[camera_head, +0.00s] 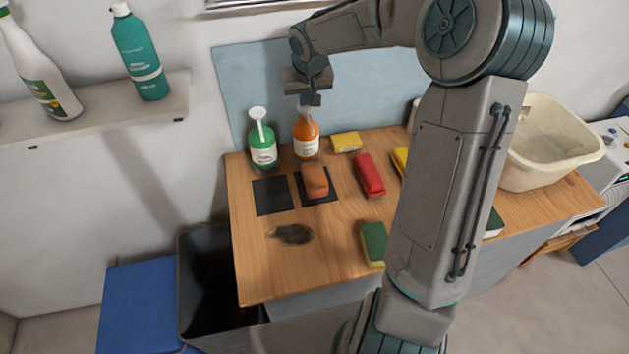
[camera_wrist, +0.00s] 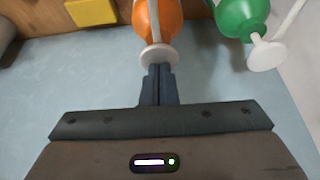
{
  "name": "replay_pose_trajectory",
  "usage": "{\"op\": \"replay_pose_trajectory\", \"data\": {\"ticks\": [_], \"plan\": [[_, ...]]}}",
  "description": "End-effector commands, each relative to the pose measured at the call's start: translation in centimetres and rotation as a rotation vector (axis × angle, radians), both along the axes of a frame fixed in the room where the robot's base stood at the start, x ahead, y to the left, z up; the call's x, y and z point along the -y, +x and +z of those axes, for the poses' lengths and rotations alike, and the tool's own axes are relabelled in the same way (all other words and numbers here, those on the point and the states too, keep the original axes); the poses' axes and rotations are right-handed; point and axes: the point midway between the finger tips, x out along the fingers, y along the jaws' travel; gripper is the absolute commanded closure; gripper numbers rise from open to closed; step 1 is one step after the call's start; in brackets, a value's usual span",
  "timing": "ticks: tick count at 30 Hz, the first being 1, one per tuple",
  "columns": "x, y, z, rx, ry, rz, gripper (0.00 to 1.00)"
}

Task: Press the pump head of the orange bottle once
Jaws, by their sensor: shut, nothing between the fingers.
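The orange bottle (camera_head: 306,139) stands upright at the back of the wooden counter, beside the green pump bottle (camera_head: 263,147). My gripper (camera_head: 312,98) is shut and empty, pointing down directly over the orange bottle. It hides most of the pump head in the head view. In the wrist view the white pump head (camera_wrist: 158,57) of the orange bottle (camera_wrist: 160,18) shows right at my closed fingertips (camera_wrist: 158,70). I cannot tell whether they touch it. The green bottle (camera_wrist: 240,18) with its white pump stands to the right in the wrist view.
An orange-brown sponge (camera_head: 315,181) lies on a dark square. Yellow (camera_head: 346,142), red (camera_head: 369,175) and green (camera_head: 373,243) blocks lie on the counter (camera_head: 262,275). A beige basin (camera_head: 548,150) is at right. A blue panel (camera_head: 240,75) rises behind the bottles.

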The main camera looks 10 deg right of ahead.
Motion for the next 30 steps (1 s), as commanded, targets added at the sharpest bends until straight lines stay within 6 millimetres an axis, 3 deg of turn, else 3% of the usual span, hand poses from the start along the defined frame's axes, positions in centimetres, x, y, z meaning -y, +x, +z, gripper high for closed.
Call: {"op": "replay_pose_trajectory", "data": {"ticks": [4, 13, 30], "plan": [[0.0, -0.1, -0.8, -0.003, 0.000, 0.000, 1.00], [0.0, -0.1, -0.6, -0.005, 0.000, -0.001, 1.00], [0.0, 0.0, 2.1, -0.002, 0.000, -0.001, 1.00]]}}
